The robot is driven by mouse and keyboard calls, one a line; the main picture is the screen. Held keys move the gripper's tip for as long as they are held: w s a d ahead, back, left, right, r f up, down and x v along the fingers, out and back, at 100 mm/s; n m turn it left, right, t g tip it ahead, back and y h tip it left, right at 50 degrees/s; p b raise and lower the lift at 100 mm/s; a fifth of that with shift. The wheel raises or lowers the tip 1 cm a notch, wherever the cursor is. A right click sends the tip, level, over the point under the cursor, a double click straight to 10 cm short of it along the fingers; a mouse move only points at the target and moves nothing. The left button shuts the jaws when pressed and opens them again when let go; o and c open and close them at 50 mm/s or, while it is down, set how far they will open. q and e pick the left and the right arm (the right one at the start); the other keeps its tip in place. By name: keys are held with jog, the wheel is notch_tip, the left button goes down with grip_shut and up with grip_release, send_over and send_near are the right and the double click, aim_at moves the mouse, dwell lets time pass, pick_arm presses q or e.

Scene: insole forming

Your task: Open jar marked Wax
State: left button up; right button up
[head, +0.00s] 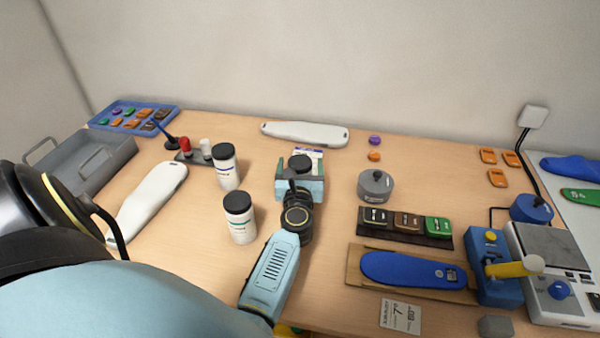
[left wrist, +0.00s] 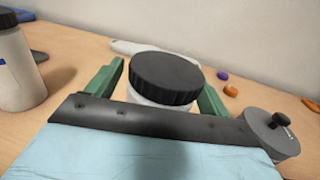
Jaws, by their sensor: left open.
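A white jar with a ribbed black lid (head: 300,164) stands between the green fingers of my left gripper (head: 299,168). In the left wrist view the lid (left wrist: 165,75) lies between the open fingers (left wrist: 160,80), with a clear gap at the left finger; contact on the right cannot be told. The gripper hides most of this jar's body, and I cannot read its name. Two more white jars with black lids, one farther back (head: 227,170) and one nearer (head: 241,222), stand upright to the left. Their labels are too small to read. My right gripper is not in view.
A grey tray (head: 112,150) and white insole shapes (head: 150,200) (head: 305,133) lie left and behind. A grey lidded pot (head: 376,186), colour blocks (head: 438,226), a blue insole (head: 410,270) and a scale (head: 552,250) stand to the right.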

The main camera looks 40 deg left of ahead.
pick_arm(q)
jog(key=c, duration=1.3)
jog(key=shift+o, duration=0.2)
notch_tip(320, 180, up, 10)
jog(key=p, duration=0.7)
jog(key=shift+r, duration=0.1)
jog(key=o, duration=0.7)
jog(key=shift+c, duration=0.2)
jog(key=c, duration=1)
jog(key=shift+p, duration=0.3)
